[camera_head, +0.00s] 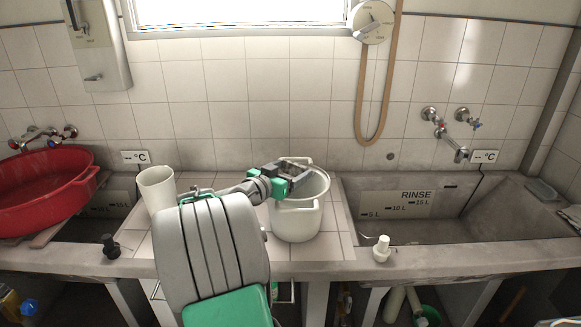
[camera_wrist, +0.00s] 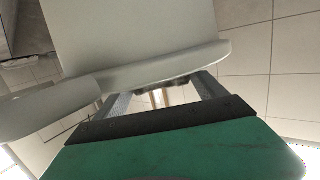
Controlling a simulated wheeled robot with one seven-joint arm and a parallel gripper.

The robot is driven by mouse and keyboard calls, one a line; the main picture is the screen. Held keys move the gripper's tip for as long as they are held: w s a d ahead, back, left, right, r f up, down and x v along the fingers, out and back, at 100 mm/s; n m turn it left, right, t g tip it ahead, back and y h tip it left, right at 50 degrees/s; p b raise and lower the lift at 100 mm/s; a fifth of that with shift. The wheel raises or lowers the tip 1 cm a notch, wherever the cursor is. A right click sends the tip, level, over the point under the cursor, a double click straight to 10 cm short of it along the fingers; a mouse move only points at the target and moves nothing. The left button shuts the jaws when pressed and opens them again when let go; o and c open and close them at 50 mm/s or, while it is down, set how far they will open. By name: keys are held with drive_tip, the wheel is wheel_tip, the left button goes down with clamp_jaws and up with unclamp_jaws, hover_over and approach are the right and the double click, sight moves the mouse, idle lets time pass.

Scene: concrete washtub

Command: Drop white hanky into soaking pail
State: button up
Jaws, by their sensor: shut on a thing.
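A white pail (camera_head: 297,222) with a raised handle stands on the tiled ledge between the two basins. My gripper (camera_head: 300,171) is at the pail's mouth, reaching over its rim from the left. In the wrist view the pail's pale wall (camera_wrist: 130,35) and rim fill the upper left, in front of the fingertips. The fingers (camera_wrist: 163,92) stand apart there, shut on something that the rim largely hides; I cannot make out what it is. No white hanky can be made out in either view.
A white jug (camera_head: 157,188) stands left of my arm. A red tub (camera_head: 45,185) is at the far left. The rinse basin (camera_head: 410,215) lies right of the pail, with a white stopper-like piece (camera_head: 381,248) on its front edge. A tan hose (camera_head: 361,110) hangs behind.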

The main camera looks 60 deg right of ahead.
drive_tip(key=o, duration=1.3)
drive_tip(key=shift+a, duration=0.1)
drive_tip(key=v, duration=0.7)
drive_tip(key=shift+a+r+b, duration=0.1)
drive_tip(key=shift+a+b, duration=0.25)
